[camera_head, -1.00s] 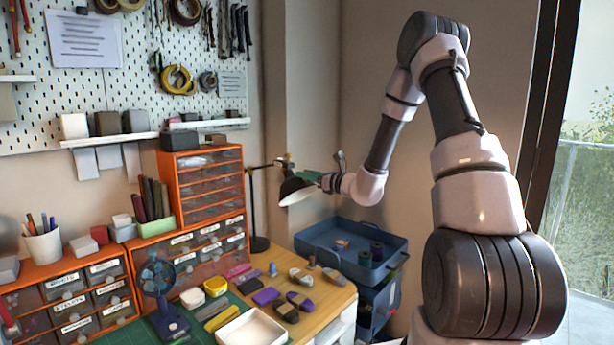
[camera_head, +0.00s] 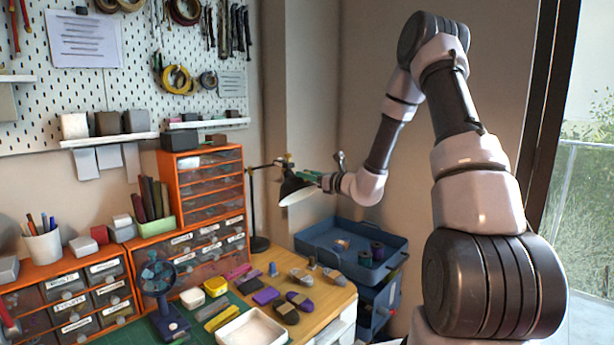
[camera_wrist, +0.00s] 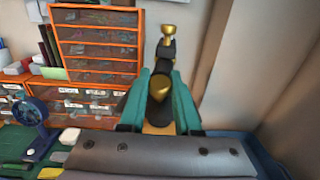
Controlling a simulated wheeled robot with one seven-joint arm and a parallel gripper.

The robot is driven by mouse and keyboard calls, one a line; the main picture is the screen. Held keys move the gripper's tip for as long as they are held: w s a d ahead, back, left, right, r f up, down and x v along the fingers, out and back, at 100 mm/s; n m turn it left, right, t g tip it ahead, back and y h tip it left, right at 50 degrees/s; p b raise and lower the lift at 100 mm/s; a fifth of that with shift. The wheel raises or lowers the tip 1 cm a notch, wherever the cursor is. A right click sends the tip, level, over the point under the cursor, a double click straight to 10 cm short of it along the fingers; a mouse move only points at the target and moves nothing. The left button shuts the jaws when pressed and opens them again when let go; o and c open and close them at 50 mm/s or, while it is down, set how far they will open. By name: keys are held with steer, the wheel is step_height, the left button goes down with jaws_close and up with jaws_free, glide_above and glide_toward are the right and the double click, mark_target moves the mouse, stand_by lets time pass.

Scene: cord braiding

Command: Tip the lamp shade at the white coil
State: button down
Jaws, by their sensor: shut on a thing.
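The desk lamp has a dark shade (camera_head: 296,190) with a bright inside, opening downward and to the left. It hangs from a thin dark arm on a post (camera_head: 253,205) beside the orange drawers. My gripper (camera_head: 314,178) reaches in from the right and is shut at the top of the shade. In the wrist view the teal fingers of my gripper (camera_wrist: 159,90) close on the dark lamp head (camera_wrist: 160,112), which has brass fittings. A whitish rounded item (camera_head: 192,297) lies on the bench below; I cannot tell whether it is the white coil.
Orange drawer units (camera_head: 203,190) stand left of the lamp. A blue fan (camera_head: 160,285), a white tray (camera_head: 252,328) and several purple and grey items lie on the bench. A blue trolley (camera_head: 318,238) with spools stands below my gripper.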

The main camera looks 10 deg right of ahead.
mark_target(305, 191)
steer(key=shift+f, duration=0.15)
steer(key=shift+f+t+y, duration=0.5)
steer(key=shift+f+t, duration=0.6)
steer(key=shift+f, duration=0.2)
steer(key=shift+w+a+f+t+y, duration=0.1)
steer(key=shift+w+f+t+y, duration=0.05)
steer(key=shift+f+t+y, duration=0.35)
steer(key=shift+w+f+t+y, duration=0.15)
steer(key=shift+f+t+y, duration=0.25)
steer(key=shift+f, duration=0.2)
steer(key=shift+w+a+f+n+t+y, duration=0.2)
steer(key=shift+f+n+t+y, duration=0.1)
steer(key=shift+f+t, duration=0.1)
steer(key=c, duration=0.6)
jaws_free()
steer(key=shift+c, duration=0.2)
